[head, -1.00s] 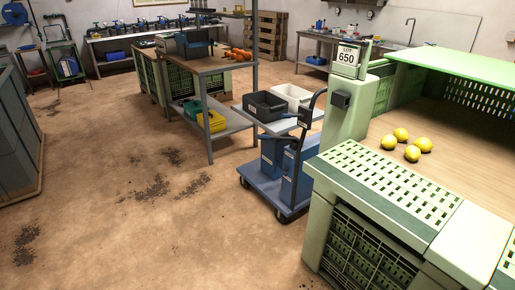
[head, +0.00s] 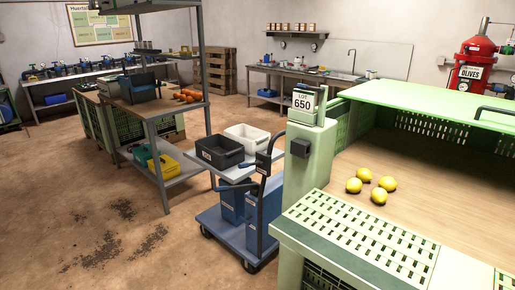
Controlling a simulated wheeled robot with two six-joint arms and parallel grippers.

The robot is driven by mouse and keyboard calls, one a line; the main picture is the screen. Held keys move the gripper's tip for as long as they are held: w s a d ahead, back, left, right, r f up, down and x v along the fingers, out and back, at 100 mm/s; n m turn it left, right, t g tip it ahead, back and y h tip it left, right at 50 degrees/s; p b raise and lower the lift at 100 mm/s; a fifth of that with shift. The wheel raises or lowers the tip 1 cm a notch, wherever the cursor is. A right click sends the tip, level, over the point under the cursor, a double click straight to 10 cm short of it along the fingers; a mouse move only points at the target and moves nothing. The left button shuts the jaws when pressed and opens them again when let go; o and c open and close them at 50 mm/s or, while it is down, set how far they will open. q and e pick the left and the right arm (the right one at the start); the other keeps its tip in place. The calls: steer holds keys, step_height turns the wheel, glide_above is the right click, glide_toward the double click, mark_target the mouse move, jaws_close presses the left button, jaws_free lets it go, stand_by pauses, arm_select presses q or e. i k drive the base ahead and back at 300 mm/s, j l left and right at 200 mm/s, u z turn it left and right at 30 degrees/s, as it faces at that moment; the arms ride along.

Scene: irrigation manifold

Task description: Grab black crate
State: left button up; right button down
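The black crate (head: 219,152) sits on the pale top shelf of a blue cart, near the middle of the head view. It is an open box with a small white label on its front. A white crate (head: 246,138) stands right behind it to the right. The cart's handle post rises in front of the shelf's right side. Neither of my grippers shows in this view.
The blue cart (head: 232,238) stands on wheels. A green sorting bench (head: 352,236) with several lemons (head: 378,196) fills the right. A metal shelf unit (head: 162,153) with a yellow bin (head: 163,164) stands left of the cart. Open floor (head: 90,225) lies at the lower left.

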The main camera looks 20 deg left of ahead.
mark_target(222, 152)
steer(key=i+j+z, duration=0.1)
steer(key=i+j, duration=0.25)
steer(key=j, duration=0.3)
steer(key=i+j+z, duration=0.15)
steer(key=i+j, duration=0.2)
steer(key=j, duration=0.3)
steer(key=i+j+z, duration=0.15)
steer(key=j, duration=0.15)
steer(key=i+j, duration=0.15)
steer(key=j, duration=0.2)
steer(key=i+j+z, duration=0.15)
steer(key=j, duration=0.2)
